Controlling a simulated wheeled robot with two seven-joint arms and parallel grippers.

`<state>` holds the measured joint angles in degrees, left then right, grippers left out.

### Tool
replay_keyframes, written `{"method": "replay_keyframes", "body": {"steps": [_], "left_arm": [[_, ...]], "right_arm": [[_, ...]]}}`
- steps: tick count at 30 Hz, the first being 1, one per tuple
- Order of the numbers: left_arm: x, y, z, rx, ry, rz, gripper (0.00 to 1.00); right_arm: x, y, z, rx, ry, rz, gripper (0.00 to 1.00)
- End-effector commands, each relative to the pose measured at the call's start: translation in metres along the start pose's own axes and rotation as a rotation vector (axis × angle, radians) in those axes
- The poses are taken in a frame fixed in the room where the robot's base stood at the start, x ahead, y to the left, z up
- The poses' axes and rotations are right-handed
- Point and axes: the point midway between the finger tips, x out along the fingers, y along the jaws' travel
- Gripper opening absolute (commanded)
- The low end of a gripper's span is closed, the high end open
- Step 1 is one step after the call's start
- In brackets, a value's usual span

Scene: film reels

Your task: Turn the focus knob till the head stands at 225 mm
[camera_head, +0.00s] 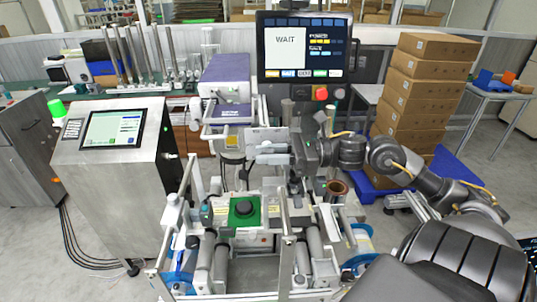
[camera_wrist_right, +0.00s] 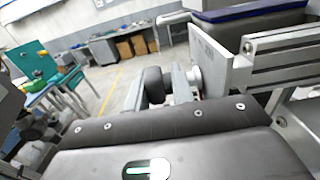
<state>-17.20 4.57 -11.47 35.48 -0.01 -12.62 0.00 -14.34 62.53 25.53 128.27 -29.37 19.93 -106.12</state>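The purple and grey head (camera_head: 228,80) stands on the machine left of the monitor. In the right wrist view a dark round knob (camera_wrist_right: 153,85) sits between the two grey fingers, close to a pale metal plate. The fingers stand apart; I cannot tell whether they touch the knob. A smaller grey round part (camera_wrist_right: 195,78) sits beside it near the plate. The height scale is too small to read. My left gripper is not in view.
The monitor (camera_head: 303,48) shows "WAIT". A steel cabinet with a touchscreen (camera_head: 112,129) stands at left. A green plate with a black button (camera_head: 244,210) and blue reels (camera_head: 180,275) are below. Cardboard boxes (camera_head: 415,90) are stacked behind my right arm.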

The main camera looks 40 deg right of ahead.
Motion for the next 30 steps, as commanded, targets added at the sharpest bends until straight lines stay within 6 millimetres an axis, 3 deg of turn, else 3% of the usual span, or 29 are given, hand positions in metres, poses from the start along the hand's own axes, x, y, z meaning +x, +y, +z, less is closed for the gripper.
{"method": "replay_keyframes", "body": {"steps": [14,30], "left_arm": [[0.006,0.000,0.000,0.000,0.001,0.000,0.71],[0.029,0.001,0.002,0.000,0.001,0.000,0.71]], "right_arm": [[0.001,0.004,-0.004,0.000,0.087,0.013,0.01],[0.000,0.004,-0.004,-0.004,0.550,0.009,0.01]]}}
